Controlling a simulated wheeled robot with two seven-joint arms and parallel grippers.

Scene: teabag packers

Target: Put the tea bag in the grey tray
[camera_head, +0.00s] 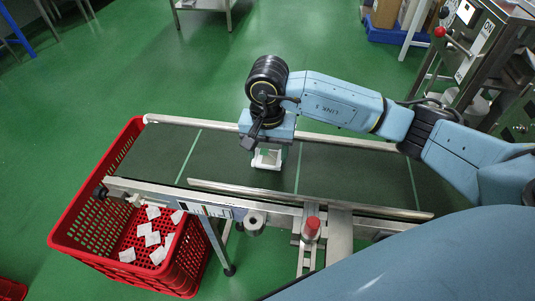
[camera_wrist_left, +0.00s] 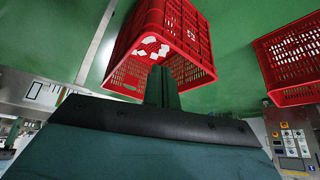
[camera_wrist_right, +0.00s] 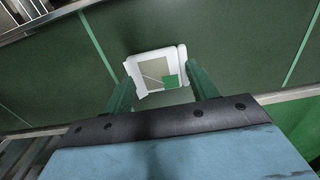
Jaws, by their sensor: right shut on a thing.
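The tea bag (camera_wrist_right: 150,69) has a white border, a pale middle, a thin string and a green tag. It sits between the fingers of my right gripper (camera_wrist_right: 158,75), which is shut on it above the dark green belt. In the head view the tea bag (camera_head: 266,160) shows as a white piece under my right gripper (camera_head: 268,150). I cannot tell whether it touches the belt. My left gripper (camera_wrist_left: 164,82) shows only in the left wrist view, with its fingers together and nothing seen between them. I do not see a grey tray in any view.
The conveyor belt (camera_head: 228,157) has metal side rails. A red crate (camera_head: 92,228) with several white tea bags stands at its left end. A red knob (camera_head: 311,226) is on the near side. Another red crate (camera_wrist_left: 292,62) shows in the left wrist view.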

